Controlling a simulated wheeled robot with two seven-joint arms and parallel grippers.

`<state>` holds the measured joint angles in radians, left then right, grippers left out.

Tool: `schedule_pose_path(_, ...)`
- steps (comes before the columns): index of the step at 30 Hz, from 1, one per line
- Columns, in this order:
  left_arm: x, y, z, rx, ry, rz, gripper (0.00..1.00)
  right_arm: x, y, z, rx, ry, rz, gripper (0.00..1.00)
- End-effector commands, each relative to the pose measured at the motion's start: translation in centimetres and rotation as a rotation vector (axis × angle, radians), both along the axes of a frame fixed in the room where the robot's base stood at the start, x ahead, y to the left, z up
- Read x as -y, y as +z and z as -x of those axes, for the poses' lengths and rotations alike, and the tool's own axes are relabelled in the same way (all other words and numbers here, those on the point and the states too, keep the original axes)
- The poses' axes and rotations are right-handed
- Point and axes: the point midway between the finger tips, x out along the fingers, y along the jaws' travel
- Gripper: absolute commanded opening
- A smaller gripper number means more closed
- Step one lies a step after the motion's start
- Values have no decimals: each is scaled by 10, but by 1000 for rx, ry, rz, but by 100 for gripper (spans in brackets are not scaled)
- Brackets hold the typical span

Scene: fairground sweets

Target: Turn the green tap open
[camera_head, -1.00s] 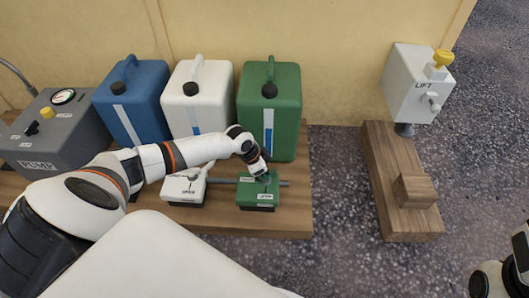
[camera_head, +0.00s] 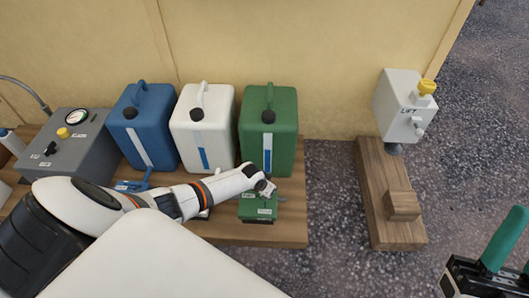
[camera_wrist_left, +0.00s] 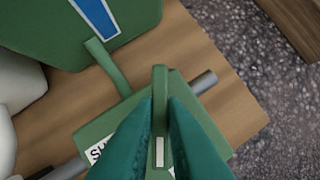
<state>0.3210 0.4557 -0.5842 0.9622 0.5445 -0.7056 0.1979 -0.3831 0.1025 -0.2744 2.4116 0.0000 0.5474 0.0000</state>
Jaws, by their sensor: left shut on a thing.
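The green tap (camera_head: 257,211) is a small green block on the wooden base, in front of the green canister (camera_head: 284,130). A grey pipe runs through it. In the left wrist view its green lever (camera_wrist_left: 159,82) stands between my two teal fingers, and part of a label shows at the left. My left gripper (camera_head: 265,188) is over the tap and shut on this lever. In the head view the wrist hides much of the lever. My right gripper (camera_head: 510,258) is at the bottom right, apart from everything, with its teal fingers spread.
A blue canister (camera_head: 146,122) and a white canister (camera_head: 203,127) stand left of the green one. A grey pump box (camera_head: 75,150) is at the left. A blue tap handle (camera_head: 135,183) shows beside my arm. A grey lift box (camera_head: 402,105) stands on a wooden beam (camera_head: 372,190) at the right.

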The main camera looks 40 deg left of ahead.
Motion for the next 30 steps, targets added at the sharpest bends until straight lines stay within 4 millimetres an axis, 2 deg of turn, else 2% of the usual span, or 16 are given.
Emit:
schedule_pose_path(3,3,2,1,-4,63,3,0,-3,-12,-24,-180,-11,55,36)
schedule_pose_path(6,3,2,1,-4,117,3,0,-5,-28,-39,-317,-18,96,36)
schedule_pose_path(12,4,2,1,-3,234,4,0,-5,-61,-59,-563,-31,166,36)
schedule_pose_path(21,5,1,0,-3,424,3,0,-1,-102,-69,-827,-45,237,36)
schedule_pose_path(30,5,0,0,-3,559,2,0,1,-119,-69,-929,-49,264,36)
